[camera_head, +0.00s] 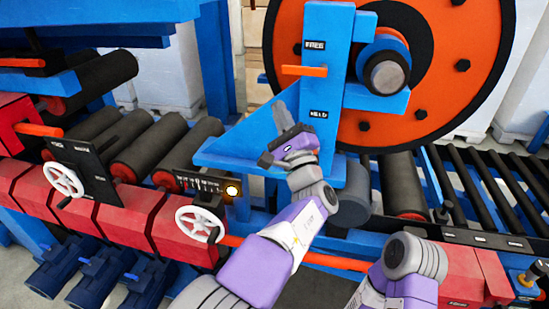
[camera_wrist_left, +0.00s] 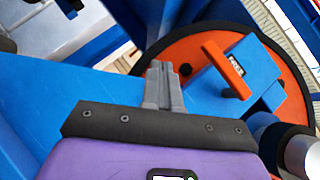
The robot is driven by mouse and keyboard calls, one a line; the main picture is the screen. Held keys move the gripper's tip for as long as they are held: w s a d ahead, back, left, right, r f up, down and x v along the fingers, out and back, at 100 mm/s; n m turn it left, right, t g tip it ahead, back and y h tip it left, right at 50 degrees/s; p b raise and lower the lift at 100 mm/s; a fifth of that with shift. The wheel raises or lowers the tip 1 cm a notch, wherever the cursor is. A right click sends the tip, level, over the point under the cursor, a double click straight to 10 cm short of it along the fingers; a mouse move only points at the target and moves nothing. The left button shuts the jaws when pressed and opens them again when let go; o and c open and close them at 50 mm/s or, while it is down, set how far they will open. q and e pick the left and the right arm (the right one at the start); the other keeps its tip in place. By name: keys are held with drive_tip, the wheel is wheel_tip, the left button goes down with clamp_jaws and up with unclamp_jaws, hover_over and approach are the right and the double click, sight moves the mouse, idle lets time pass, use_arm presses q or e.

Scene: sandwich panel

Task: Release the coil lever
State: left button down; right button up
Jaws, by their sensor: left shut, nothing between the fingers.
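The coil lever is an orange bar (camera_head: 305,70) on a blue upright post (camera_head: 322,95). It lies level just below the FREE label (camera_head: 313,46) and well above the HELD label (camera_head: 318,113). In the left wrist view the orange lever (camera_wrist_left: 225,70) shows ahead and to the right, beside FREE. My left gripper (camera_head: 281,110) is shut and empty, below and left of the lever and apart from it. Its closed fingers (camera_wrist_left: 162,72) show in the wrist view. My right gripper is not in view; part of my right arm shows at the bottom.
A large orange coil disc (camera_head: 440,75) with a dark hub stands behind the post. More rollers (camera_head: 480,180) lie at right. Open space surrounds the lever's left end.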

use_arm(q)
drive_tip(key=s+a+f+b, duration=0.1)
drive_tip(key=s+f, duration=0.4)
drive_tip(key=s, duration=0.1)
drive_tip(key=shift+a+f, duration=0.35)
drive_tip(key=shift+a, duration=0.05)
